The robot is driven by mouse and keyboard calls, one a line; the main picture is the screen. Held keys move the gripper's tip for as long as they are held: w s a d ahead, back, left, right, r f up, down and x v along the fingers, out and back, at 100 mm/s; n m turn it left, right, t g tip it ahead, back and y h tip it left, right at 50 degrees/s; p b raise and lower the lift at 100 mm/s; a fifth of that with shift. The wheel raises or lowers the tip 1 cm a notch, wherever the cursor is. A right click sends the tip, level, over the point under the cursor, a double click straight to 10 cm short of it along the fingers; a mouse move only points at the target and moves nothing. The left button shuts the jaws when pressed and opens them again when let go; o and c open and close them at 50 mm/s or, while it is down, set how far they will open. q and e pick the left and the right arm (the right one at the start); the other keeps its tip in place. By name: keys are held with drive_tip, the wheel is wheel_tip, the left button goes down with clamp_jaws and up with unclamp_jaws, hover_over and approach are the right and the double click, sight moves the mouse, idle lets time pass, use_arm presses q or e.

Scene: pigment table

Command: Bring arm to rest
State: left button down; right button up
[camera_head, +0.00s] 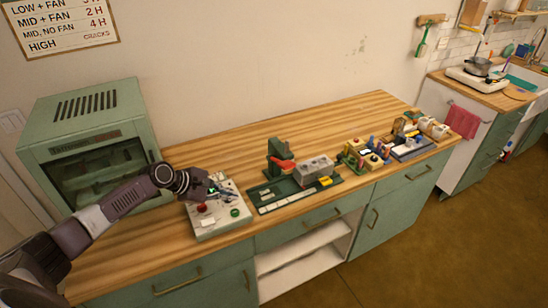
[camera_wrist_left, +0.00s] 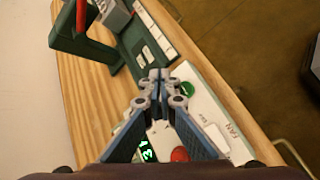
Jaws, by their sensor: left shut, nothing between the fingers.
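My left arm comes in from the left in the head view and reaches over the wooden worktop. Its gripper (camera_head: 218,190) is above a white control panel (camera_head: 228,225) with a red button and a green button. In the left wrist view the two fingers of the left gripper (camera_wrist_left: 157,76) meet at their tips with nothing between them. The panel also shows below the fingers in that view, with the green button (camera_wrist_left: 187,88), the red button (camera_wrist_left: 180,154) and a lit green digit display (camera_wrist_left: 146,154). Whether the fingers touch the panel, I cannot tell. My right gripper is not in view.
A green oven cabinet (camera_head: 85,110) stands left of the panel, close to my arm. Right of the panel are a green press (camera_head: 279,158) on a base with a grey block (camera_head: 314,168), then several small coloured items. The worktop's back strip (camera_head: 225,145) is clear.

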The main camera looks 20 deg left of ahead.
use_arm(q)
drive_tip(key=s+d+f+m+g, duration=0.2)
drive_tip(key=s+d+f+m, duration=0.4)
drive_tip(key=s+d, duration=0.45)
drive_tip(key=s+d+f+m+g, duration=0.2)
drive_tip(key=s+d+f+m, duration=0.1)
drive_tip(key=s+d+m, duration=0.7)
drive_tip(key=s+a+r+m+y, duration=0.2)
drive_tip(key=s+r+m+y, duration=0.1)
drive_tip(key=s, duration=0.3)
drive_tip(key=s+a+r+m+y, duration=0.1)
drive_tip(key=s+r+m+y, duration=0.15)
drive_tip(key=s, duration=0.35)
wheel_tip(320, 180, down, 31)
drive_tip(key=s+g+b, duration=0.1)
drive_tip(key=s+b, duration=0.1)
drive_tip(key=b, duration=0.4)
drive_tip(key=s+a+f+b, duration=0.1)
drive_tip(key=s+f+b, duration=0.1)
drive_tip(key=s+f, duration=0.6)
drive_tip(key=s+a+f+g+b, duration=0.1)
drive_tip(key=s+a+f+b, duration=0.1)
drive_tip(key=s+f, duration=0.7)
wheel_tip(320, 180, down, 6)
drive_tip(key=shift+m+g+b, duration=0.3)
drive_tip(key=shift+m+b, duration=0.15)
drive_tip(key=shift+b, duration=0.4)
